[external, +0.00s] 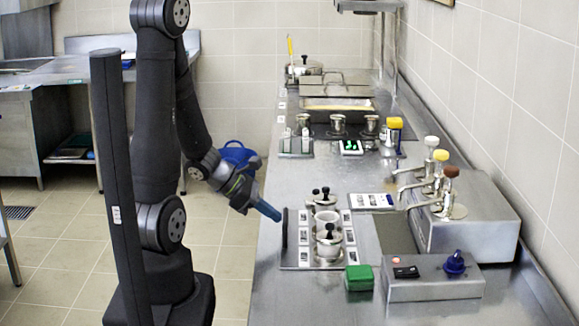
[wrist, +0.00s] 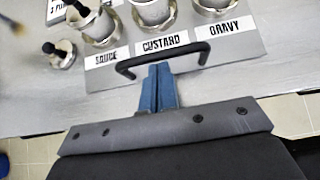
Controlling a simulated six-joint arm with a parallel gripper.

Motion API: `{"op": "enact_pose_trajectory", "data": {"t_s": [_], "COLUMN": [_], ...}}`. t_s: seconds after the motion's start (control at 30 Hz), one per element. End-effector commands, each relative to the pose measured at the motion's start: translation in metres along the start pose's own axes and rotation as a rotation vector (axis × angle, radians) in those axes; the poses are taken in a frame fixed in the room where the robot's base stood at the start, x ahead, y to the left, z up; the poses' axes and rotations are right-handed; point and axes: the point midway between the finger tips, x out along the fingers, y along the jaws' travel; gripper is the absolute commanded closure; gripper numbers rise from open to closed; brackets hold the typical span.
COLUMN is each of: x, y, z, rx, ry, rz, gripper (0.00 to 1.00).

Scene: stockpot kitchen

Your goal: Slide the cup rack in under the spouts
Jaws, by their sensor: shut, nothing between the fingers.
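The cup rack is a grey plate (external: 302,258) on the steel counter, with white labels and a black bar handle (external: 285,228) on its left edge. Three metal cups stand on it, the nearest (external: 328,247) with a black-knobbed lid. The wrist view shows the rack's handle (wrist: 190,49) and the labels SAUCE, CUSTARD and GRAVY. The spouts (external: 412,187) stick out left from a steel dispenser (external: 470,215), right of the rack and apart from it. My gripper (external: 276,215) is shut and empty, its blue fingertips (wrist: 158,68) right beside the handle's bar; contact cannot be told.
A dark mat (external: 397,233) lies between rack and dispenser. A green block (external: 359,277) and a grey box with a blue knob (external: 430,287) stand at the front. A white labelled card (external: 372,201) lies behind the mat. A small black-knobbed lid (wrist: 61,55) shows left of the rack.

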Motion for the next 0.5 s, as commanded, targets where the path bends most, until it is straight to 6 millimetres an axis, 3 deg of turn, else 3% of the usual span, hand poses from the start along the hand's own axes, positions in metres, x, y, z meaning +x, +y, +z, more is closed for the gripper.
{"op": "enact_pose_trajectory", "data": {"t_s": [0.5], "x": [0.069], "y": [-0.002], "z": [0.056], "rx": [0.005], "ry": [0.0], "rz": [-0.005], "gripper": [1.0]}}
